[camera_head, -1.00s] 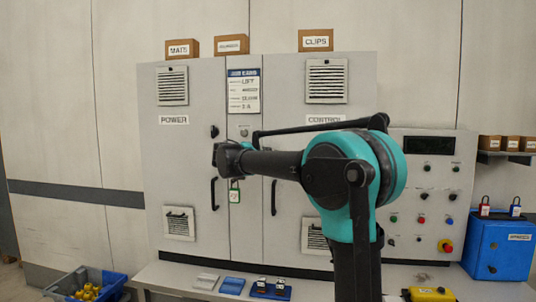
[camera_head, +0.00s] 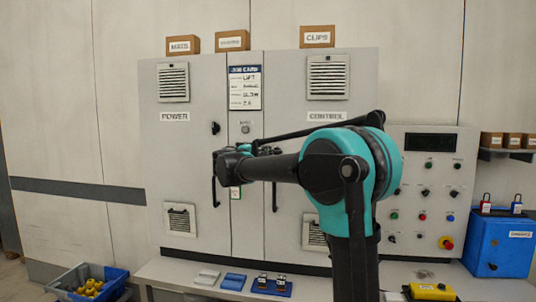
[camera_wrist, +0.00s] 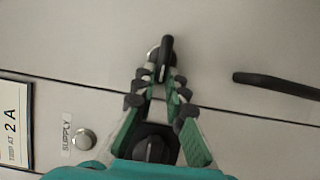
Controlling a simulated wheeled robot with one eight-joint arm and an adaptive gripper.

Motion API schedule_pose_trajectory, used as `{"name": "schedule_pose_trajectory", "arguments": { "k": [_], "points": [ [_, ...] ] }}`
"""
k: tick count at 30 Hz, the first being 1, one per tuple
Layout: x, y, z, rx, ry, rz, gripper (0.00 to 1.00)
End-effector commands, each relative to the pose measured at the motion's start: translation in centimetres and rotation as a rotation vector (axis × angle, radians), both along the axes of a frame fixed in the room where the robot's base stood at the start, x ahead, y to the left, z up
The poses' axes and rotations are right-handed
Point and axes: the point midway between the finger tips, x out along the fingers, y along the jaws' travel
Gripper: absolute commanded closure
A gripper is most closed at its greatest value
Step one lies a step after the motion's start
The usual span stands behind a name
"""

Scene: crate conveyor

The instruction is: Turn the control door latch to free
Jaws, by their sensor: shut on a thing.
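The control door latch is a small black lever on a pale round base (camera_wrist: 166,46) in the wrist view. It stands lengthwise in that picture, across the line of the nearby door handle. My gripper (camera_wrist: 158,84) has its green-backed, dark-padded fingers closed in on the lever's lower end, one on each side. In the head view my gripper (camera_head: 240,160) is in front of the cabinet, near the seam beside the control door (camera_head: 340,165). My arm and gripper hide the latch there.
The black control door handle (camera_wrist: 278,86) is right of the latch in the wrist view. A shelf (camera_head: 185,268) with small items runs below the cabinet.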

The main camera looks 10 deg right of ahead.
Motion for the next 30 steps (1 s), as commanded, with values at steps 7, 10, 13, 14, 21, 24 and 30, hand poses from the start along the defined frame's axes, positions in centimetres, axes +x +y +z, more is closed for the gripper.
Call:
{"name": "schedule_pose_trajectory", "arguments": {
  "k": [7, 10, 13, 14, 21, 24, 30],
  "points": [
    [0.0, 0.0, 0.0, 0.001, 0.0, 0.001, 0.67],
    [0.0, 0.0, 0.0, 0.001, 0.0, 0.001, 0.67],
    [0.0, 0.0, 0.0, 0.001, 0.0, 0.0, 0.67],
    [0.0, 0.0, 0.0, 0.001, 0.0, 0.0, 0.67],
    [-1.2, 1.1, 0.0, 0.001, 0.0, 0.003, 0.67],
    [-2.5, 2.4, 0.0, 0.001, 0.0, 0.005, 0.67],
    [-5.7, 5.0, 0.0, 0.001, 0.0, 0.004, 0.67]
  ]
}}
